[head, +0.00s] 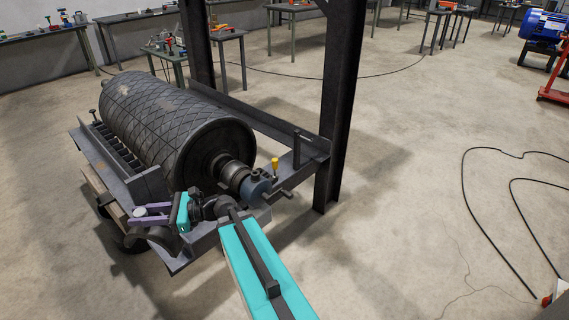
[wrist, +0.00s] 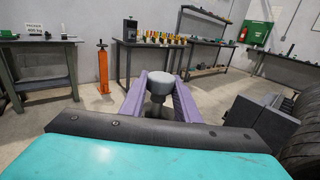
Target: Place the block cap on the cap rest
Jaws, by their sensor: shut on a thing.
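My gripper (head: 138,216) reaches left over the near left corner of the conveyor frame in the head view. In the wrist view its two purple fingers are shut on a grey round knob (wrist: 160,84), which I take as part of the block cap. A darker, wider body shows below the knob. In the head view a dark curved piece (head: 165,239) shows just below the fingers and looks like the cap's body. Whether it touches the frame cannot be told. I cannot pick out the cap rest for certain.
The ribbed pulley drum (head: 165,120) lies on the steel frame (head: 105,160), its shaft end in a bearing block (head: 256,187) near a yellow-handled tool (head: 275,165). A dark steel post (head: 340,110) stands to the right. Workbenches (wrist: 205,48) line the wall; the floor at right is mostly clear.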

